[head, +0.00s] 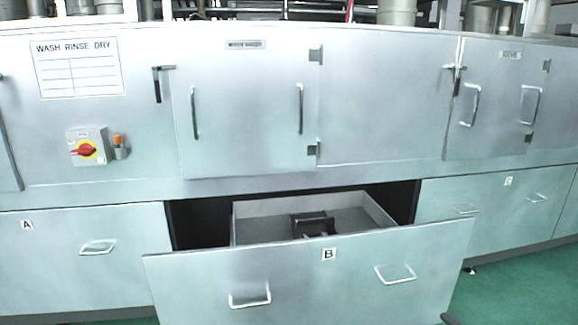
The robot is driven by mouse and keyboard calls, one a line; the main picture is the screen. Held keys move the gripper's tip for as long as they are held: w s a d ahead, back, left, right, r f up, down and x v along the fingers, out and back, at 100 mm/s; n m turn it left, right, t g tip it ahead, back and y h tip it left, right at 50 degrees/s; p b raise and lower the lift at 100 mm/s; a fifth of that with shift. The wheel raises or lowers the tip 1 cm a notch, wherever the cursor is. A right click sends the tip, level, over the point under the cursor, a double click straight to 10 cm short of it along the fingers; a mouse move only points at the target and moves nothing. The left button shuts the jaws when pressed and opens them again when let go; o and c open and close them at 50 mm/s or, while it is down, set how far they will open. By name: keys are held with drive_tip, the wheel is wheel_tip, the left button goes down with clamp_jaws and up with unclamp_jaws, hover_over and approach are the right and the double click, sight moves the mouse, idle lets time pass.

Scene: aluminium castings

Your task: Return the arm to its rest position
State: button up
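My arm and gripper do not show in the head view. A metal drawer (300,284) marked B is pulled open at the lower middle, with two handles on its front. A dark, blocky object (313,222) sits inside it, partly hidden by the drawer front. I cannot tell what it is.
Closed drawer A (60,262) is at left and another closed drawer (520,200) at right. Above are closed cabinet doors (250,110), a red rotary switch (86,150) and a "WASH RINSE DRY" panel (78,68). Green floor (520,285) shows clear at lower right.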

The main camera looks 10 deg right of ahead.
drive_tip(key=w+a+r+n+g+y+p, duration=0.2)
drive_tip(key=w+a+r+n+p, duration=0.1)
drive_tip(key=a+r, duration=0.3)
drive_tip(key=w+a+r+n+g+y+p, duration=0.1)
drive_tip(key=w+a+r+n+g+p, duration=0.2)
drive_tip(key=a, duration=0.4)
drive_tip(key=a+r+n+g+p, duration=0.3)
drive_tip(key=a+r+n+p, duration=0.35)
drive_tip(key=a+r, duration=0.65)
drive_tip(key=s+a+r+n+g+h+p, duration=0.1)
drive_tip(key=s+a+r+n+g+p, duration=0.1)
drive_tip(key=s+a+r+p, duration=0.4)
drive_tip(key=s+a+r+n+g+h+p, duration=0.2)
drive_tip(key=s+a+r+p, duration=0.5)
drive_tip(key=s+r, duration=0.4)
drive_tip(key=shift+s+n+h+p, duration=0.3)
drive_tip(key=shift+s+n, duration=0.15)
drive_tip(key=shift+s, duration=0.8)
